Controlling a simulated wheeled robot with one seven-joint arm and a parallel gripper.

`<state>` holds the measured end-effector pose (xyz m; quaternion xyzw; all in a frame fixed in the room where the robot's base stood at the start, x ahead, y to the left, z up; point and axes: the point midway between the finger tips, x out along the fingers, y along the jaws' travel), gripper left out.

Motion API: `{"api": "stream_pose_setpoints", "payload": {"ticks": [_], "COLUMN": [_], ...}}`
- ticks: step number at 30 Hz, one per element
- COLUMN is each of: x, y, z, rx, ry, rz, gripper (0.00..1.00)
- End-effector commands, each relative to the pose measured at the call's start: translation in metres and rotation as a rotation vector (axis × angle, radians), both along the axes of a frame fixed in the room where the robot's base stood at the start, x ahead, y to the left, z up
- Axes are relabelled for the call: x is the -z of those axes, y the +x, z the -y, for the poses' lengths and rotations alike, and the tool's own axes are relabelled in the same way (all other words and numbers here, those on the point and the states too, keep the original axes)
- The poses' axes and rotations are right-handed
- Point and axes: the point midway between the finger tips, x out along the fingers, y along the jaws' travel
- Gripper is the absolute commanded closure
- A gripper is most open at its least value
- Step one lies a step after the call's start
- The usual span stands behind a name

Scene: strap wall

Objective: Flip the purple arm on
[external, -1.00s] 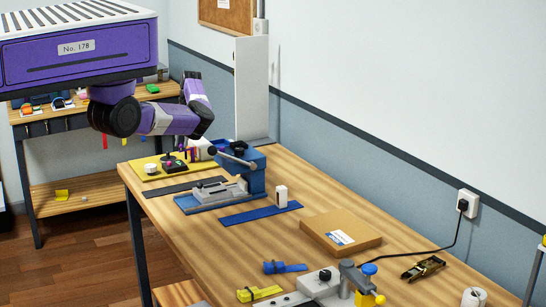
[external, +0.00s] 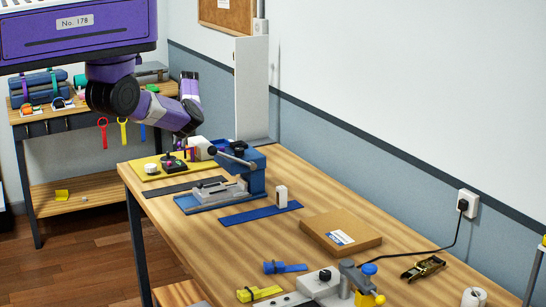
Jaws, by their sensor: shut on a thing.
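The purple arm (external: 189,153) is a small, thin part at the far end of the workbench, above the yellow board (external: 147,176). It stands beside a dark box with a red button (external: 172,166). My gripper (external: 189,146) is at the purple arm, below my purple and white wrist. It looks shut on the purple arm. The fingertips are tiny here and partly hidden, so the exact grip and the arm's tilt are hard to make out.
A blue press (external: 254,180) with a lever stands close to the right of my gripper. A white knob (external: 150,168) is on the board's left. A cardboard box (external: 340,232) and a blue strip (external: 260,213) lie nearer. A shelf (external: 85,190) stands behind.

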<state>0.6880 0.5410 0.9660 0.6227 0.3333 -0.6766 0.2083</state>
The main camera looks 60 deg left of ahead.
Motion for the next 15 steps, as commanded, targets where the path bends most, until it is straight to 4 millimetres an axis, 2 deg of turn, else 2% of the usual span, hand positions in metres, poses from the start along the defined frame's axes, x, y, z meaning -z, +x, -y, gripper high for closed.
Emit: {"api": "stream_pose_setpoints", "payload": {"ticks": [5, 6, 9, 15], "x": [-0.0011, -0.0011, -0.0011, -0.0005], "y": [0.0012, 0.0012, 0.0011, 0.0006], "z": [-0.0009, -0.0009, -0.0008, -0.0005], "rx": [0.0, 0.0, 0.0, -0.001], "ry": [0.004, 0.004, 0.004, 0.002], "rz": [0.003, 0.003, 0.004, 0.002], "gripper": [1.0, 0.77, 0.57, 0.57]}}
